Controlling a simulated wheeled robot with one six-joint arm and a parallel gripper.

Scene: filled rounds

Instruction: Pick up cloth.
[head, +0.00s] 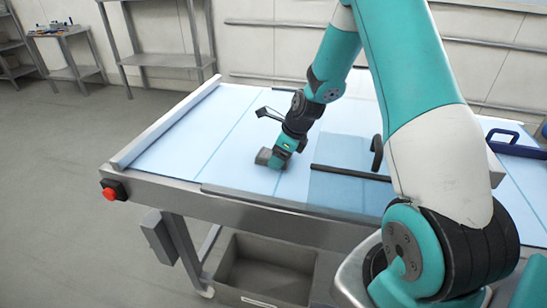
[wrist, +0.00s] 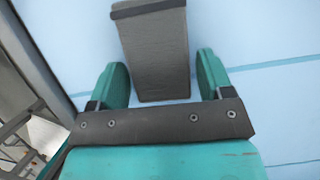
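A grey folded cloth (wrist: 158,50) lies on the light blue table top in the wrist view. It also shows in the head view as a small grey block (head: 264,156). My gripper (wrist: 162,72) is open, with one teal finger on each side of the cloth's near end. A narrow gap shows between each finger and the cloth. In the head view, my gripper (head: 280,158) points down close to the table, partly hiding the cloth. Whether the fingertips touch the table cannot be told.
The table (head: 190,150) has a raised metal edge at the left. A dark bar (head: 345,173) and a darker blue panel (head: 345,195) lie right of my gripper. A blue handled item (head: 515,150) stands far right. A red button (head: 108,193) sits on the front left corner.

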